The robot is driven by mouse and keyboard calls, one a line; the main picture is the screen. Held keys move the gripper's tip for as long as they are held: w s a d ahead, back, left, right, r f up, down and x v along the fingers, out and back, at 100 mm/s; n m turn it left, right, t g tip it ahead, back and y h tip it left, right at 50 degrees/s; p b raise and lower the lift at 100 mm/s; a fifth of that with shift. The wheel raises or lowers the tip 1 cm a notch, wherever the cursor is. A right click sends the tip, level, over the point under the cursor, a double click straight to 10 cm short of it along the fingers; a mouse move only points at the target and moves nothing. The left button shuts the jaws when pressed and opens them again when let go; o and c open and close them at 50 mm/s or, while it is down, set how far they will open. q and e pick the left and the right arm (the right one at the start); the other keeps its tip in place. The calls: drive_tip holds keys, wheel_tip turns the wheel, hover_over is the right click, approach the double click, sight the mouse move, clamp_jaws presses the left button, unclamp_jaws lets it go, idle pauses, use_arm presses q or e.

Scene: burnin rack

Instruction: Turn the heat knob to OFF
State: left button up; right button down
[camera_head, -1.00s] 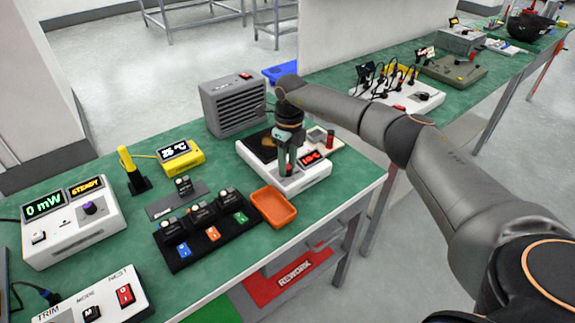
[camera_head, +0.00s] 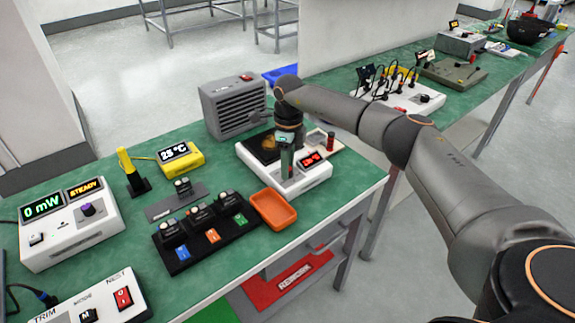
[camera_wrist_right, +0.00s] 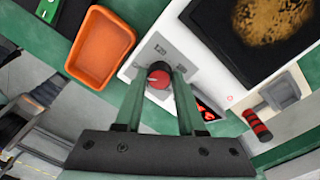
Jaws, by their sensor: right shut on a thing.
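The heat knob (camera_wrist_right: 158,80) is a red-topped dark knob on the front face of the white hot plate (camera_wrist_right: 208,75) in the right wrist view. My right gripper (camera_wrist_right: 158,82) is shut on the knob, one green finger on each side. In the head view my right gripper (camera_head: 287,174) points down at the front of the white hot plate (camera_head: 310,178), and hides the knob. The label 120 shows beside the knob; an OFF mark cannot be made out. A red display (camera_head: 312,158) is lit right of the gripper. My left gripper is not in view.
An orange tray (camera_head: 273,209) stands left of the hot plate, close to the table's front edge. A grey fan box (camera_head: 232,107) stands behind. A small holder with a red-handled tool (camera_wrist_right: 257,122) is beside the plate. A yellow thermometer (camera_head: 180,157) is further left.

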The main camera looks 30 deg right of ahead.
drive_tip(key=c, duration=0.5)
unclamp_jaws()
drive_tip(key=shift+r, duration=0.1)
wheel_tip(320, 180, up, 12)
drive_tip(key=shift+w+d+r, duration=0.15)
drive_tip(key=shift+d+r, duration=0.05)
drive_tip(key=shift+d, duration=0.05)
idle(0.3)
